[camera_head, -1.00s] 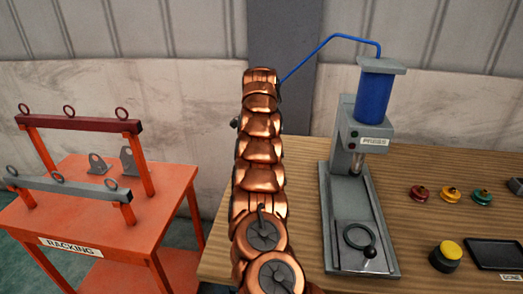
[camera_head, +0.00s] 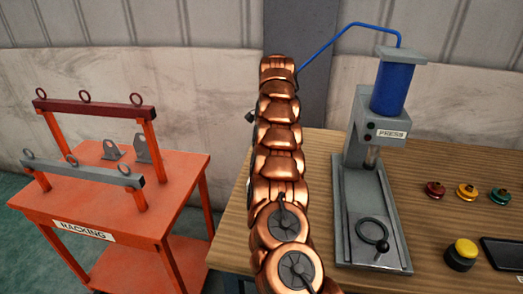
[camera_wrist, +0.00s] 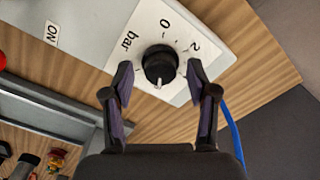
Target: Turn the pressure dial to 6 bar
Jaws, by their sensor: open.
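The pressure dial is a black round knob (camera_wrist: 159,62) on a light panel (camera_wrist: 105,27) in the wrist view. The marks "0", "2" and "bar" show around it; other scale marks cannot be seen. A pale pointer mark on the knob faces the bottom of the wrist view, towards my palm. My gripper (camera_wrist: 159,77) is open, one finger on each side of the knob, with gaps between fingers and knob. In the head view my copper arm hides the dial and gripper.
The grey press (camera_head: 370,180) with a blue cylinder stands on the wooden table (camera_head: 325,150), right of my arm. A blue hose (camera_head: 335,38) runs from it. Small coloured knobs (camera_head: 467,192) and a yellow button (camera_head: 463,250) sit further right. An orange racking cart (camera_head: 180,180) stands left.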

